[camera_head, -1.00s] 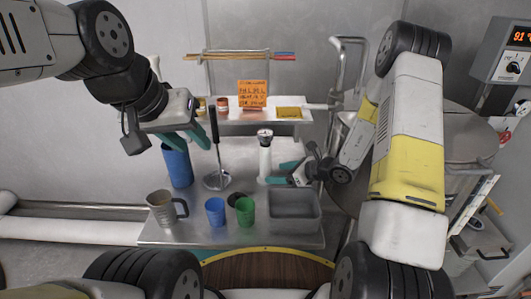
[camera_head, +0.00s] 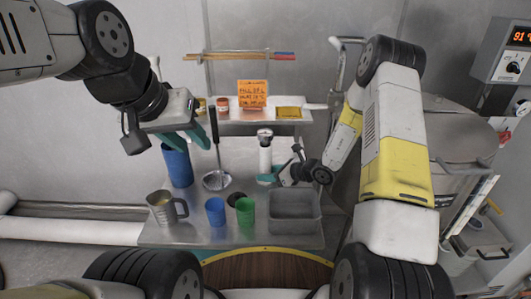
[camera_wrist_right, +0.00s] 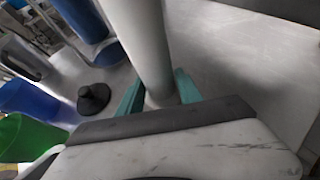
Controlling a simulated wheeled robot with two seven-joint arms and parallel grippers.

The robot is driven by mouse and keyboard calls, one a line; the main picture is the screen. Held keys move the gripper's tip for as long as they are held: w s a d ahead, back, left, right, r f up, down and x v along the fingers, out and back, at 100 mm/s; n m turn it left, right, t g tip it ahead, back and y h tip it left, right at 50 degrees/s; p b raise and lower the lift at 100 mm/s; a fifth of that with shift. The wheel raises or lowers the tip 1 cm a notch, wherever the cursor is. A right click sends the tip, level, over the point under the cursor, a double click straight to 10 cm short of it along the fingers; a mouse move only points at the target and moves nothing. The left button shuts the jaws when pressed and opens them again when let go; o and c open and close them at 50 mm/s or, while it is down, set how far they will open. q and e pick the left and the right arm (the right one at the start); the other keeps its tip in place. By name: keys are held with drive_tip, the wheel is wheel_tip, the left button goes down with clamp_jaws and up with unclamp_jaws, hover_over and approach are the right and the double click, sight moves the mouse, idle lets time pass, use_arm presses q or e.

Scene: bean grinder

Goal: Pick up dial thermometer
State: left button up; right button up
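A white upright cylinder (camera_head: 265,157) with a round dark top stands on the metal table; I cannot tell whether it is the dial thermometer. My right gripper (camera_head: 268,178) is low at this cylinder, its teal fingers on either side of it. In the right wrist view the cylinder (camera_wrist_right: 143,45) stands between the fingers of the gripper (camera_wrist_right: 159,76), which look open with narrow gaps; contact is unclear. My left gripper (camera_head: 186,143) is open and empty, raised above the blue container (camera_head: 177,166). No other dial thermometer is clearly visible.
A black-handled strainer (camera_head: 216,180), metal mug (camera_head: 160,207), blue cup (camera_head: 215,211), green cup (camera_head: 246,211) and grey bin (camera_head: 294,208) crowd the metal table (camera_head: 200,236). A black lidlike object (camera_wrist_right: 93,98) lies near the cups.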

drive_tip(key=c, duration=0.5)
use_arm(q)
drive_tip(key=o, duration=0.5)
drive_tip(key=shift+w, duration=0.1)
drive_tip(key=o, duration=0.3)
drive_tip(key=shift+w+d+r, duration=0.1)
drive_tip(key=shift+w, duration=0.3)
drive_tip(key=m+g+y, duration=0.1)
drive_tip(key=m+g, duration=0.1)
approach(265, 133)
drive_tip(key=f, duration=0.2)
drive_tip(key=x, duration=0.6)
drive_tip(key=shift+w+d+r, duration=0.1)
drive_tip(key=shift+w+d, duration=0.05)
drive_tip(key=shift+w, duration=0.15)
drive_tip(key=shift+x, duration=3)
